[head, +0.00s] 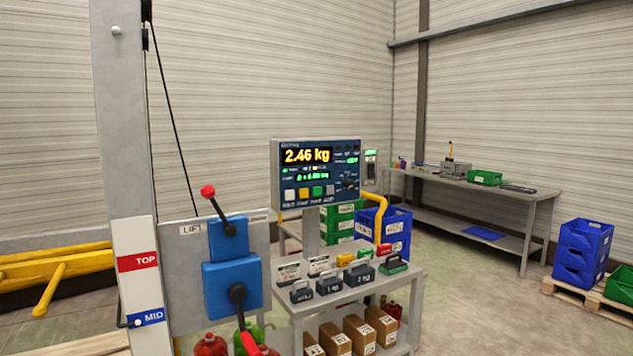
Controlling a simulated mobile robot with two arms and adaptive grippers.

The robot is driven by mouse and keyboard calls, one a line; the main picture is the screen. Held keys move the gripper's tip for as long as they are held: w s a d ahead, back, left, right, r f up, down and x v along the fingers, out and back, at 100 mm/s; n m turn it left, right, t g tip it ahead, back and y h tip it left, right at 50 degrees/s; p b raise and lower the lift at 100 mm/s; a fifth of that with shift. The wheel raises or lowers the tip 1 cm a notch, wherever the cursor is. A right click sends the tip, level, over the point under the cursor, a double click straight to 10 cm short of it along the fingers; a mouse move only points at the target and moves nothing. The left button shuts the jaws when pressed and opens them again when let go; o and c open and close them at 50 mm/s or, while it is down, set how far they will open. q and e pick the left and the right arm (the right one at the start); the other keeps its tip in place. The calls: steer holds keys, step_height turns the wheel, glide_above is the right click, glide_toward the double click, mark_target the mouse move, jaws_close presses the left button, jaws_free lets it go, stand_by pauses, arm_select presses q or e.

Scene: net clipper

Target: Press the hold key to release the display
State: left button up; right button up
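The scale display (318,173) stands on a post above a grey cart, in the middle of the head view. The key labels are too small to read for certain, so I cannot tell which is hold. Neither of my grippers is in view.
The cart (398,285) carries weights (328,283) on top and brown boxes (362,332) below. A blue lift control (232,288) with levers stands left of it, beside a grey column (121,120). A workbench (530,196) and blue crates (583,252) are at right; floor between is clear.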

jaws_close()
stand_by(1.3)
